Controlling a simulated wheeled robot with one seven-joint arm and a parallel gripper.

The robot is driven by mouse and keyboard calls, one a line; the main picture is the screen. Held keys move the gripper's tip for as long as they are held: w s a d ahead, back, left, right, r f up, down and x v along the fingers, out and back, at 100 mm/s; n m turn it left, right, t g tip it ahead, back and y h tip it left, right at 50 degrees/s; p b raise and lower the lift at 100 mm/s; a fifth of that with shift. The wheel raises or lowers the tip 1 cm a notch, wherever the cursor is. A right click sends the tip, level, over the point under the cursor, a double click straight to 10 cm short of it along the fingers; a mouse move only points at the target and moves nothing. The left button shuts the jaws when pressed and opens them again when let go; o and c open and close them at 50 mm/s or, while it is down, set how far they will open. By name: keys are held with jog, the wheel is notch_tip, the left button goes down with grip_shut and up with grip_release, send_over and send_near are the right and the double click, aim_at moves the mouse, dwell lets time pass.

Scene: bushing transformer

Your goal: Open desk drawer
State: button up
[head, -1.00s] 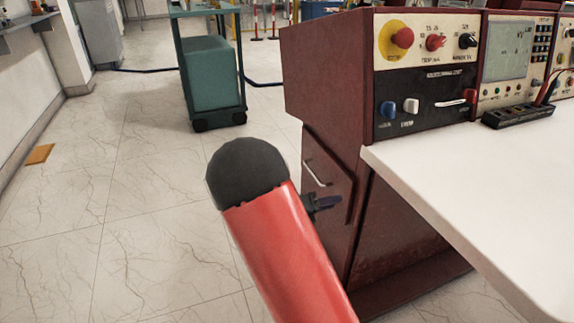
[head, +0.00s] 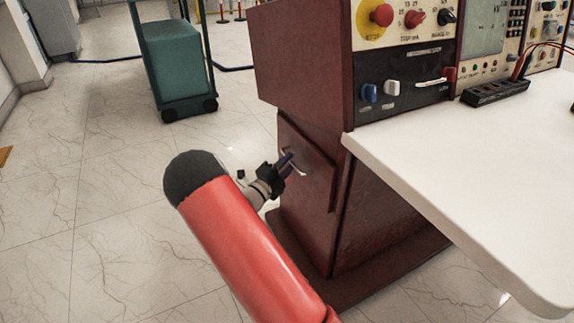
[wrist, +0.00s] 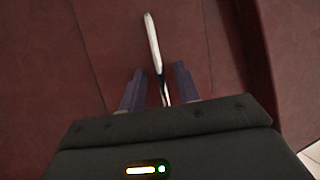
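The desk drawer (head: 318,183) is a dark red front panel on the side of the red cabinet, and it looks closed. Its handle (head: 298,168) is a thin pale metal bar. My gripper (head: 285,163) is at the handle, partly covering it in the head view. In the wrist view the handle (wrist: 153,45) runs between the two dark fingers of my gripper (wrist: 159,84), with a gap to each finger. The gripper is open, and the handle's near end is partly hidden by the gripper body.
A white tabletop (head: 460,190) juts out to the right of the cabinet. A control panel (head: 405,75) with knobs sits above the drawer. A green cart (head: 178,65) stands behind at left. The tiled floor left of the cabinet is clear.

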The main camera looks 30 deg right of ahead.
jog(key=shift+d, duration=0.15)
grip_shut()
jog(key=shift+w, duration=0.1)
